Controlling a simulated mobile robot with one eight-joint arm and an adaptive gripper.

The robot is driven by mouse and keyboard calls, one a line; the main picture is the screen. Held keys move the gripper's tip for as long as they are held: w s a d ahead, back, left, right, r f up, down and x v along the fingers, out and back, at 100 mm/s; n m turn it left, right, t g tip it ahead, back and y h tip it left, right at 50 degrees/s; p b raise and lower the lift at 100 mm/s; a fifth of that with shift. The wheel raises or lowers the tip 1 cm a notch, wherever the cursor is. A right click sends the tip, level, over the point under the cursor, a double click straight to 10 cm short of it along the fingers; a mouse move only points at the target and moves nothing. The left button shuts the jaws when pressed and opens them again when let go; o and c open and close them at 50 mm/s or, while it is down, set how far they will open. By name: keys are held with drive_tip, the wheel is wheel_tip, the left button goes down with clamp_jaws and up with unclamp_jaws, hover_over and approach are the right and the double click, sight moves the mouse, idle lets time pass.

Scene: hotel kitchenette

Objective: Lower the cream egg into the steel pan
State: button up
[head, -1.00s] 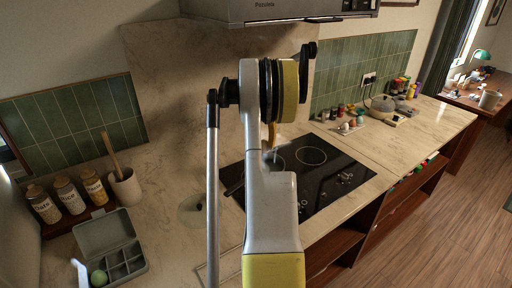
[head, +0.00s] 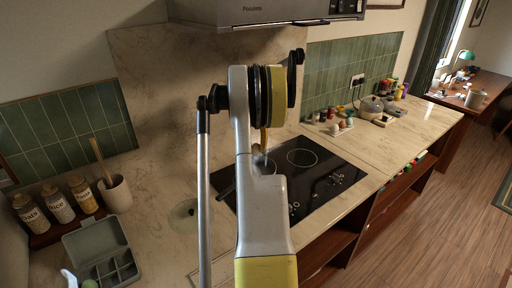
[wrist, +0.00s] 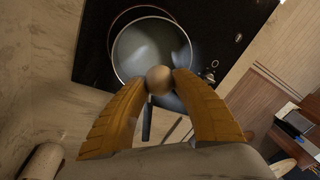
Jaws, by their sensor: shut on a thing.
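The cream egg (wrist: 159,80) is pinched between the two orange-yellow fingertips of my gripper (wrist: 160,84) in the wrist view. The steel pan (wrist: 126,50) is a round, shiny vessel on the black cooktop, beyond the egg. The egg overlaps the near part of the pan's opening in this view; its height above the pan is unclear. A dark handle (wrist: 147,122) runs from the pan toward my gripper. In the head view my arm hides the egg and most of the pan.
The black cooktop (head: 325,180) sits in a marble counter. A range hood (head: 240,12) hangs above. A grey compartment box (head: 88,240), jars (head: 57,203) and a utensil crock (head: 116,194) stand left. More eggs (head: 342,124) and small jars stand behind the cooktop.

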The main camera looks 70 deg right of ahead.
drive_tip(key=shift+f+b, duration=2.2)
drive_tip(key=shift+f, duration=1.65)
drive_tip(key=shift+f+b, duration=1.6)
drive_tip(key=shift+f, duration=1.15)
drive_tip(key=o, duration=0.8)
drive_tip(key=shift+c, duration=0.2)
wheel_tip(320, 180, up, 12)
drive_tip(key=w+d, duration=0.1)
drive_tip(key=shift+w, duration=0.4)
